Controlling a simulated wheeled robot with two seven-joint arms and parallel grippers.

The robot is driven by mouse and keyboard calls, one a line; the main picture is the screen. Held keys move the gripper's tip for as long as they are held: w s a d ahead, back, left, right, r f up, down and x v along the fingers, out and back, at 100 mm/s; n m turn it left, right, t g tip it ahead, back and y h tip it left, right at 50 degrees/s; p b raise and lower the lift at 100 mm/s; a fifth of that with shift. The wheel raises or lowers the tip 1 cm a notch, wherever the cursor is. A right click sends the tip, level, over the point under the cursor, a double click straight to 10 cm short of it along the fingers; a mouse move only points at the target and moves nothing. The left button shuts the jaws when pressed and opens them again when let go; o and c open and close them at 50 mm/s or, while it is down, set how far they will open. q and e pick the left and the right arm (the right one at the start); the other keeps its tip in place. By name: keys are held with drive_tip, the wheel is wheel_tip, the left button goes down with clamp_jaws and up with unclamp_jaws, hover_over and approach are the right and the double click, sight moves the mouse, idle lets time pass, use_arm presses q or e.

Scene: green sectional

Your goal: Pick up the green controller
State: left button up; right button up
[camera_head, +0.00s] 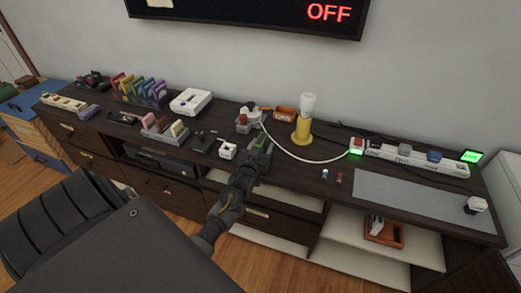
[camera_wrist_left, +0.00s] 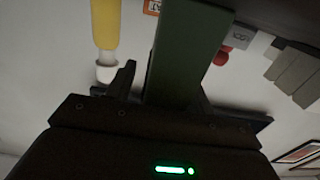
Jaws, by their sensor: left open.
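The green controller (camera_head: 258,144) is on the dark cabinet top, near the middle of the head view, and the gripper partly hides it. My left gripper (camera_head: 254,158) reaches over the cabinet's front edge to it. In the left wrist view a long dark green block, the controller (camera_wrist_left: 187,50), stands between the two fingers of my left gripper (camera_wrist_left: 165,88). The fingers are open around its near end, and I cannot tell whether either touches it. My right gripper is not in view.
A yellow cylinder with a white top (camera_head: 302,122) stands just right of the controller. A grey box with red items (camera_head: 248,119) is behind it, and a small white cube (camera_head: 227,150) is to its left. A white cable (camera_head: 290,153) curves close by. A grey mat (camera_head: 420,208) lies right.

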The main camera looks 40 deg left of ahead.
use_arm(q)
drive_tip(key=shift+w, duration=0.1)
drive_tip(key=shift+r, duration=0.1)
clamp_jaws()
idle(0.3)
